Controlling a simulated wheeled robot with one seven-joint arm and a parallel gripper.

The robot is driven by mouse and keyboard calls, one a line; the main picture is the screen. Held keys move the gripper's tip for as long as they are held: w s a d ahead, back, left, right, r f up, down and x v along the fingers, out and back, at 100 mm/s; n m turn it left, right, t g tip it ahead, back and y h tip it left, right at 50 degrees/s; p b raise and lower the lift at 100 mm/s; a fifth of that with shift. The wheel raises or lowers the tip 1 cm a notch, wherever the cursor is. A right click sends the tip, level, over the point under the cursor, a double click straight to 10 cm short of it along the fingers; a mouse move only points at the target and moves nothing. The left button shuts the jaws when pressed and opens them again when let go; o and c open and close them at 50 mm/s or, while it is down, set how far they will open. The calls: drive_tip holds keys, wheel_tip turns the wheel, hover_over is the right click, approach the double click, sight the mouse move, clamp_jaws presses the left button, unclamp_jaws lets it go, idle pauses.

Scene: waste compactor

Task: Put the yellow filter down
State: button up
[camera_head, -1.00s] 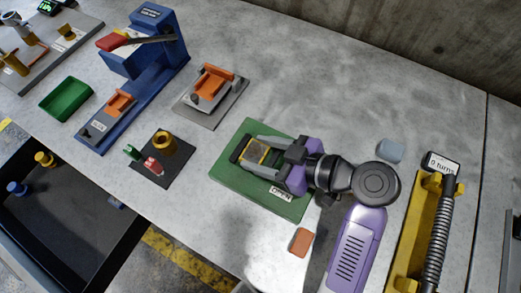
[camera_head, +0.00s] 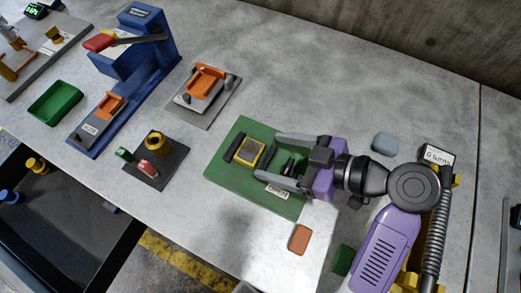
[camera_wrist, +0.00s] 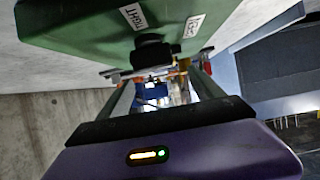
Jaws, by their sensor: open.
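The yellow filter (camera_head: 247,152) is a small yellow frame with a grey face. It lies on the green board (camera_head: 230,182), beside a black bar on the board. A second dark block on the board shows between the fingers. In the wrist view the green board (camera_wrist: 80,35) fills the top, with white labels, and the filter cannot be made out there.
An orange block (camera_head: 300,239) lies near the table's front edge, and a blue-grey block (camera_head: 386,144) lies behind my arm. A grey plate with an orange holder (camera_head: 206,81), a dark plate with knobs (camera_head: 172,172), a blue press (camera_head: 150,62) and a green tray (camera_head: 55,103) stand to the left.

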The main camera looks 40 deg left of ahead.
drive_tip(key=v, duration=0.6)
drive_tip(key=shift+d, duration=0.1)
idle(0.4)
